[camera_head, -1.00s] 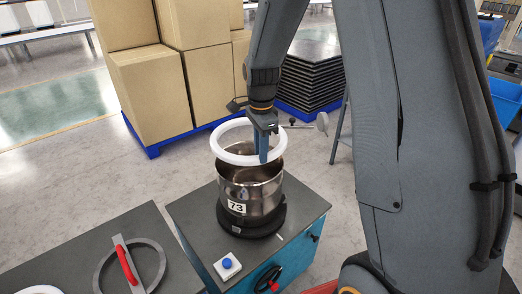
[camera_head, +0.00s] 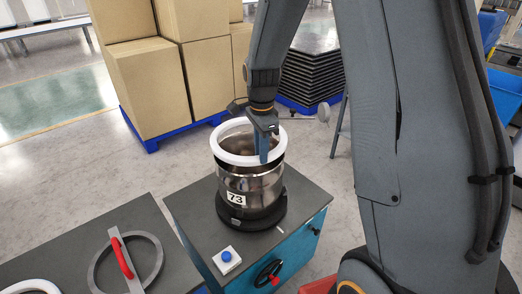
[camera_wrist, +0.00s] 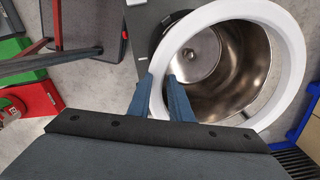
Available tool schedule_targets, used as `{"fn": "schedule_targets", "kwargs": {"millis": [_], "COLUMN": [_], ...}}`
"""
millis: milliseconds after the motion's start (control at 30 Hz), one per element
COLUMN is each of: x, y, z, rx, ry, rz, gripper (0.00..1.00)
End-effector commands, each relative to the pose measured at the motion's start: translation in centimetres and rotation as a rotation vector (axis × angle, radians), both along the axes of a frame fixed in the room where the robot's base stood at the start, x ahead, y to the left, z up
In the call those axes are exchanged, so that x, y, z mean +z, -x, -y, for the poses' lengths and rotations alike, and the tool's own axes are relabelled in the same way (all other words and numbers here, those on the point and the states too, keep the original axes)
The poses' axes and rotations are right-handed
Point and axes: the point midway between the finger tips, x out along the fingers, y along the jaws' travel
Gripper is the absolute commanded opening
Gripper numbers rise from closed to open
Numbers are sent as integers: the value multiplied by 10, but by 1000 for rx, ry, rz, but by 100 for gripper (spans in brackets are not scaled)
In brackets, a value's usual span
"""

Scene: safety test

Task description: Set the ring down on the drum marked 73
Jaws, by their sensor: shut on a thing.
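My gripper (camera_head: 264,150) is shut on the ring's right side.
The drum stands on a dark-topped teal cabinet (camera_head: 187,205) with a blue button box (camera_head: 227,260). Another dark table (camera_head: 75,245) at left holds a grey ring with a red handle (camera_head: 122,255) and a white ring (camera_head: 32,286). Cardboard boxes (camera_head: 152,85) stand behind.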

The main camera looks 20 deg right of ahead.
Motion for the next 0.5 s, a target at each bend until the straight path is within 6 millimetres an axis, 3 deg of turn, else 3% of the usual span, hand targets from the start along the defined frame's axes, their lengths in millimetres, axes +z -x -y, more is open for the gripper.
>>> {"fn": "schedule_targets", "kwargs": {"millis": [500], "x": [-24], "y": [0], "z": [0], "rx": [0], "ry": [0], "rz": [0], "gripper": [0]}}
